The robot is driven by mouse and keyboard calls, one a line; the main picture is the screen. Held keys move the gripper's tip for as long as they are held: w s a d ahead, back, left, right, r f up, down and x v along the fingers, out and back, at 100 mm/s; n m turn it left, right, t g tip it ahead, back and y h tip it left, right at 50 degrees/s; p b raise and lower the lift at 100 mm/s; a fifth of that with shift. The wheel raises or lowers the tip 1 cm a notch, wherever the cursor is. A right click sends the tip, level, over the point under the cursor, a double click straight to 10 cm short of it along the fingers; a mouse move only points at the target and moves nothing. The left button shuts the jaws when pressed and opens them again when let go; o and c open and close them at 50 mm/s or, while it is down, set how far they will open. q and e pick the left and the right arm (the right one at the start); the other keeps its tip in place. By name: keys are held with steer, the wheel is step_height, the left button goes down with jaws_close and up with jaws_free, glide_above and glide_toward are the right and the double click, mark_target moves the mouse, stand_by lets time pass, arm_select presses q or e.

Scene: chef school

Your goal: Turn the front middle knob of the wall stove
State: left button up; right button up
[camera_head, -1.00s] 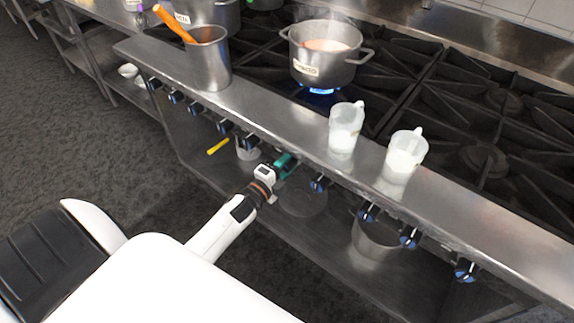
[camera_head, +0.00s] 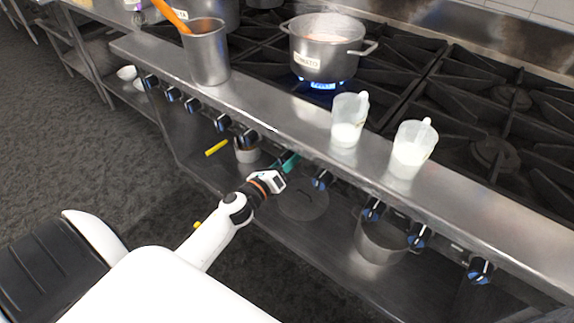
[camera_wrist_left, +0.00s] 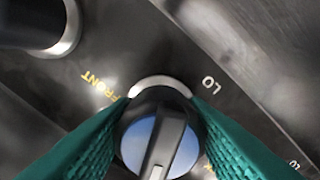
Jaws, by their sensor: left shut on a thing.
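The wall stove's front rail (camera_head: 262,122) carries a row of black knobs with blue faces. My left gripper (camera_head: 287,161) is at a knob near the middle of the row, its green fingers partly hidden behind my white wrist. In the left wrist view, this front knob (camera_wrist_left: 160,138) sits between the two green fingers, which are shut on its sides. Its blue face and grey pointer bar show, and yellow FRONT lettering and a white LO mark are on the panel beside it. My right gripper is not in view.
Another knob (camera_head: 321,179) is just right of the gripper. Two clear measuring cups (camera_head: 348,118) and a metal container (camera_head: 208,58) stand on the ledge. A pot (camera_head: 322,52) sits over a blue flame. A shelf below holds pans (camera_head: 378,240).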

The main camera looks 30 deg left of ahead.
arm_select(q)
steer(key=m+b, duration=0.1)
steer(key=m, duration=0.4)
steer(key=shift+f+b, duration=0.15)
steer(key=shift+b, duration=0.25)
stand_by(0.3)
steer(key=o, duration=1)
steer(key=shift+c, duration=0.2)
steer(key=shift+a, duration=0.1)
